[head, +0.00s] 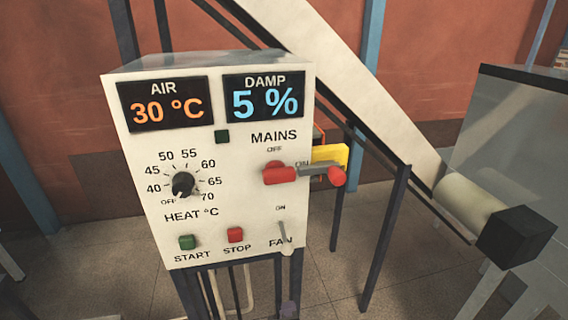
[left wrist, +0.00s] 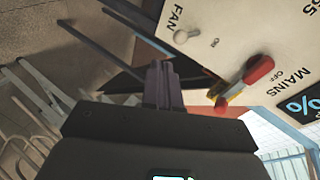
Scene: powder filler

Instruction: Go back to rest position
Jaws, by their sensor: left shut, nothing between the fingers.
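The white control box (head: 228,225) fills the middle of the head view. Its displays read AIR 30 °C and DAMP 5 %. The red mains handle (head: 280,175) sticks out at the right. My left gripper (head: 290,309) barely shows at the bottom edge, below the box. In the left wrist view its fingers (left wrist: 163,82) are together and empty, apart from the panel. My right gripper is out of view.
A yellow plate (head: 330,156) sits beside the mains handle. A sloping pale chute (head: 335,65) passes behind the box toward a clear-walled bin (head: 515,140) at the right. Dark support legs (head: 385,240) stand right of the box. Bare floor (head: 90,265) shows at the lower left.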

